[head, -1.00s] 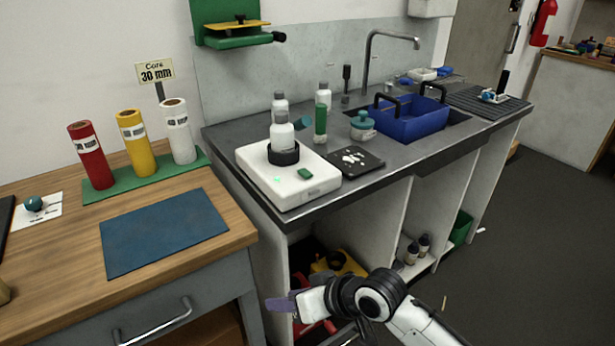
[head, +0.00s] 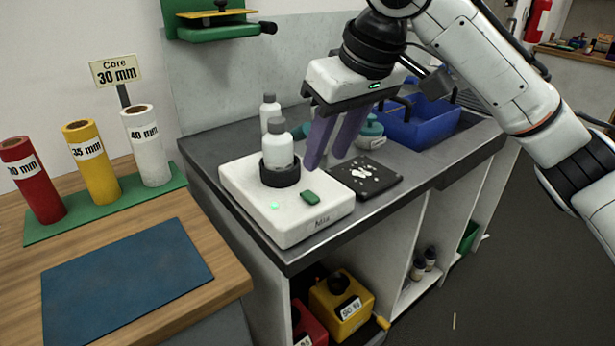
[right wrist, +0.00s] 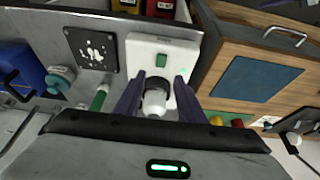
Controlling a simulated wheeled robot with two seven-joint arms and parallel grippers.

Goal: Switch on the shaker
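The shaker (head: 250,215) is a white box on the grey counter, with a bottle (head: 279,150) upright in its black ring holder (head: 280,173). A green rocker switch (head: 310,197) sits on its top near the front edge, and a small green light (head: 274,205) glows beside it. My right gripper (head: 327,158) hangs above the counter, behind the switch and right of the bottle, apart from the switch. Its two purple fingers are parted and empty. In the right wrist view the shaker's switch (right wrist: 161,60) shows beyond the fingertips. My left gripper is not in view.
A black pad with white bits (head: 366,178) lies right of the shaker. A teal-lidded jar (head: 371,132) and a blue basin (head: 425,125) stand behind it. Colored rolls (head: 92,165) stand on the wooden bench at left. A green bracket (head: 215,20) hangs on the wall.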

